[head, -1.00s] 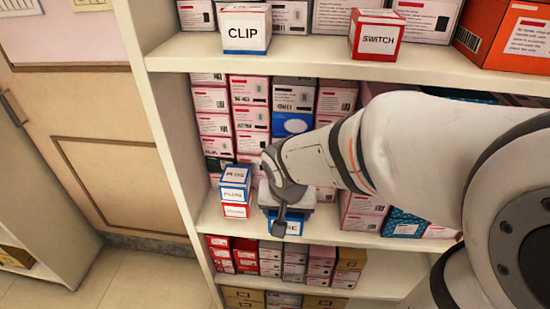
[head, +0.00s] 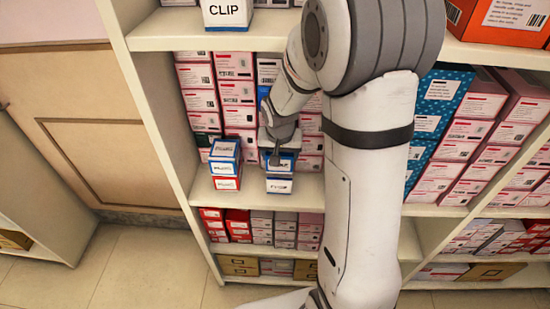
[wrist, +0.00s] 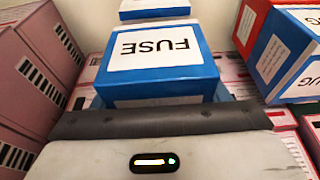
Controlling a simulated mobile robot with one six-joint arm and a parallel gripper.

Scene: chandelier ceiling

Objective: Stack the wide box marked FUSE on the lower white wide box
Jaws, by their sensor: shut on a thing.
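The FUSE box (wrist: 190,78), blue with a white label, is in front of my gripper in the wrist view, its lettering upside down. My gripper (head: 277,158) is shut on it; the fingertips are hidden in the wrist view. In the head view the held box (head: 288,165) is partly covered by the gripper. A white-fronted box with blue edges (head: 279,187) shows directly below it on the middle shelf. I cannot tell whether the two touch. Another white-labelled blue-edged box (wrist: 155,8) shows at the top of the wrist view.
A stack of blue boxes (head: 224,168) over a red-edged one stands just left of the held box. Pink boxes (head: 237,92) fill the shelf behind. The CLIP box (head: 228,13) sits on the shelf above. The shelf's left upright (head: 150,110) is close by.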

